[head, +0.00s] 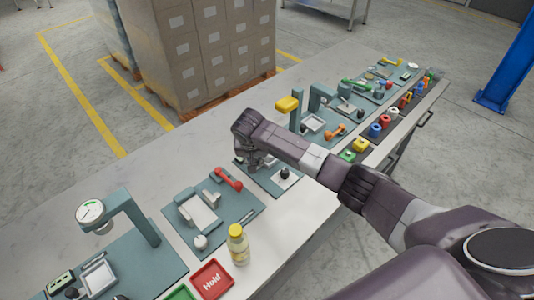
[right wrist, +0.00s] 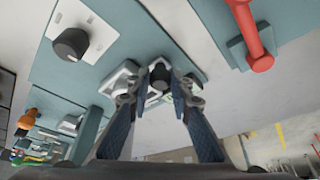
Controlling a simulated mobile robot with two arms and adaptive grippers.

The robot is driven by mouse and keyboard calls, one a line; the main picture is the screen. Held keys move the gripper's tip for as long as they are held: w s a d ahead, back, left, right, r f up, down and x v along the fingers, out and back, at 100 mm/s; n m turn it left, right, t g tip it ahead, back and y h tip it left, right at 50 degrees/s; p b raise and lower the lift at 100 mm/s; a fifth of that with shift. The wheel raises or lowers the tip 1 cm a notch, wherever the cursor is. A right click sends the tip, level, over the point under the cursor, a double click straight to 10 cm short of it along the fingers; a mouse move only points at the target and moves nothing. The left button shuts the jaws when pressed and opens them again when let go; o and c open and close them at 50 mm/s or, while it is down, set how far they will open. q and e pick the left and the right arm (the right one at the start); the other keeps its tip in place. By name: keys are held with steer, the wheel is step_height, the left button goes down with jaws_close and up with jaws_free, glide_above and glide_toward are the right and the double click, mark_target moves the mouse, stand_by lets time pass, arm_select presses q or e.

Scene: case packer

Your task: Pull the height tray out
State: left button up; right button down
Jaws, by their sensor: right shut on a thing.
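My right gripper (head: 256,164) is over a teal station plate (head: 291,186) in the middle of the bench. In the right wrist view its two fingers (right wrist: 160,80) are closed around a dark knob (right wrist: 158,76). The knob is at a small pale tray (right wrist: 118,80), which looks like the height tray. My fingers and wrist hide much of the tray in the head view. A second dark knob (right wrist: 70,44) stands on a white plate beside it, also visible in the head view (head: 284,173). My left gripper is in neither view.
A station with a red handle (head: 229,179) lies to the left. A yellow-capped bottle (head: 238,245) and a red Hold pad (head: 212,280) are near the front edge. More stations fill the far bench.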

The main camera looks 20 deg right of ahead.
steer(key=shift+s+a, duration=0.2)
steer(key=shift+a, duration=0.3)
steer(key=c, duration=1.7)
jaws_free()
steer(key=shift+a, duration=0.15)
steer(key=shift+c, duration=0.2)
steer(key=shift+r, duration=0.15)
steer(key=v, duration=1.1)
steer(key=shift+s+a+r, duration=0.15)
steer(key=shift+s+r, duration=0.1)
steer(key=shift+r, duration=0.05)
